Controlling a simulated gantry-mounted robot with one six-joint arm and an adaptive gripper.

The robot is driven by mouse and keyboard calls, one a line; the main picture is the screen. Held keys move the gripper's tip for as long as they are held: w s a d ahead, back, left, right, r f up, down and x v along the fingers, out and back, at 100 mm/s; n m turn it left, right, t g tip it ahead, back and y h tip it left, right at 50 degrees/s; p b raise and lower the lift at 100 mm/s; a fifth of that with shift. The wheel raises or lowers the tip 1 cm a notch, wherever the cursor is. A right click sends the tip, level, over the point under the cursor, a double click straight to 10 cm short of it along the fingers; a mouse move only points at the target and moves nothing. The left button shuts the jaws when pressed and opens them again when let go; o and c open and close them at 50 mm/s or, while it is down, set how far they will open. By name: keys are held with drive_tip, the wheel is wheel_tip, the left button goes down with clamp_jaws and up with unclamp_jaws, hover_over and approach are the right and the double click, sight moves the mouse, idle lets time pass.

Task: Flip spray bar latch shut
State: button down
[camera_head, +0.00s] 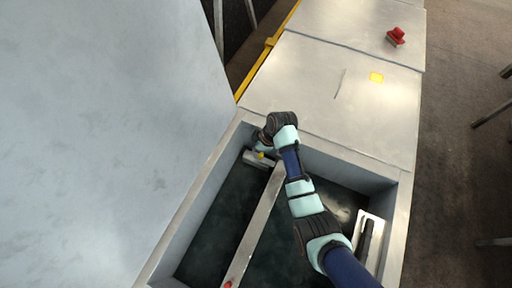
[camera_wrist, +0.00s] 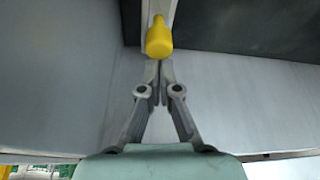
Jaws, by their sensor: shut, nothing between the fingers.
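A yellow knob (camera_wrist: 159,38), which looks like the latch handle, is just ahead of my gripper (camera_wrist: 158,66) in the wrist view. The fingers are shut together with nothing between them, and their tips are at or very near the knob's lower end; I cannot tell whether they touch. In the head view the yellow knob (camera_head: 261,155) is a small spot at the upper end of a long grey bar (camera_head: 256,217), which looks like the spray bar. My wrist hides most of the fingers there.
The bar crosses a dark, open box with grey walls (camera_head: 350,166). A large pale panel (camera_head: 105,120) rises on the left. A metal bracket (camera_head: 367,243) is at the box's right.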

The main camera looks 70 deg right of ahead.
sight(264, 159)
drive_tip(key=p+v, duration=0.9)
drive_tip(key=shift+r, duration=0.35)
drive_tip(key=shift+s, duration=0.1)
